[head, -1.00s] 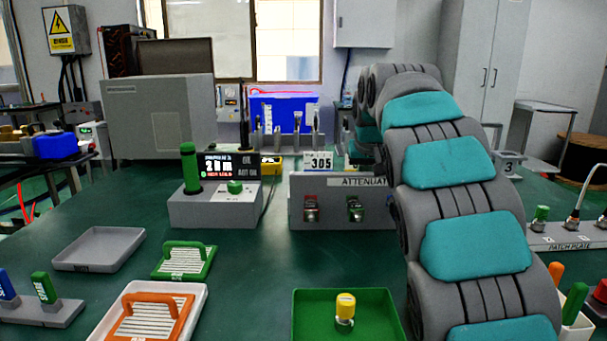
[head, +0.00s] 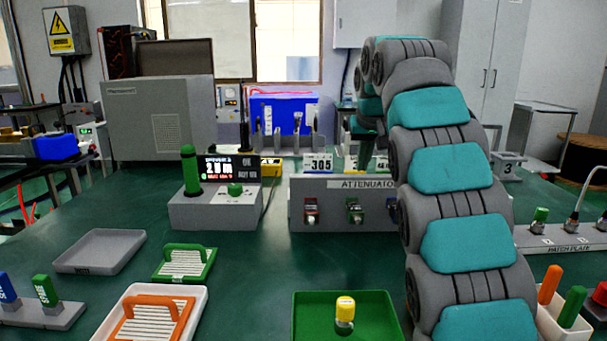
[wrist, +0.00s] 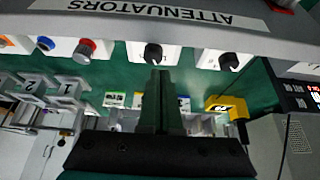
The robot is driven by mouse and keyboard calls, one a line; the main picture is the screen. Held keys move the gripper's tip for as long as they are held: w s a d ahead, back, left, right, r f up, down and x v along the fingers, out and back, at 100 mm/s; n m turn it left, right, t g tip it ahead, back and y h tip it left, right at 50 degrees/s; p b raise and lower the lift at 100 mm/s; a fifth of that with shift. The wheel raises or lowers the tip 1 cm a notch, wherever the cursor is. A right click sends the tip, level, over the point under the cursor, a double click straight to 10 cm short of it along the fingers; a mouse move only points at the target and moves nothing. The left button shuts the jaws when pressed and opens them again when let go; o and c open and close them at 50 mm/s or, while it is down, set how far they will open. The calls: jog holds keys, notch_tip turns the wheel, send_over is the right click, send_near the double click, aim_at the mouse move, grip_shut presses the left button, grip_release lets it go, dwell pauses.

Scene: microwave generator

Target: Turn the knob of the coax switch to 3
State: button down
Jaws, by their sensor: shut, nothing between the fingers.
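In the wrist view a black knob (wrist: 153,53) sits on a white unit just beyond my fingertips. A second black knob (wrist: 229,61) is on another white unit to its right. No label reading coax switch is legible, so I cannot tell for sure which is the switch, nor what position either knob points to. My gripper (wrist: 158,75) is shut and empty, its dark green fingers together just short of the first black knob. I cannot tell whether they touch it. In the head view my gripper (head: 367,150) hangs behind the attenuator panel, which hides the knobs.
The grey attenuator panel (head: 340,212) stands close by the knobs. A red knob (wrist: 87,47) and a blue knob (wrist: 45,43) are to the left in the wrist view. Numbered grey blocks (wrist: 68,92) and a yellow item (wrist: 226,105) lie near the gripper.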

jog(key=shift+w+d+f+b, duration=0.1)
jog(key=shift+d+f+b, duration=0.3)
jog(key=shift+f, duration=0.6)
jog(key=shift+d+f+b, duration=0.25)
jog(key=shift+d+f, duration=0.2)
jog(key=shift+f, duration=0.6)
jog(key=shift+w+d+f+b, duration=0.1)
jog(key=shift+d+f+b, duration=0.3)
jog(key=shift+f, duration=0.6)
jog(key=shift+w+a+p, duration=0.1)
jog(key=shift+w+p, duration=0.1)
jog(key=shift+p, duration=0.15)
jog(key=shift+s+a, duration=0.15)
jog(key=shift+a, duration=0.25)
jog(key=shift+a+p, duration=0.25)
jog(key=shift+p, duration=0.1)
jog(key=shift+a+r, duration=0.1)
jog(key=shift+a, duration=0.2)
jog(key=shift+a+p, duration=0.15)
jog(key=shift+p, duration=0.15)
jog(key=shift+a, duration=0.1)
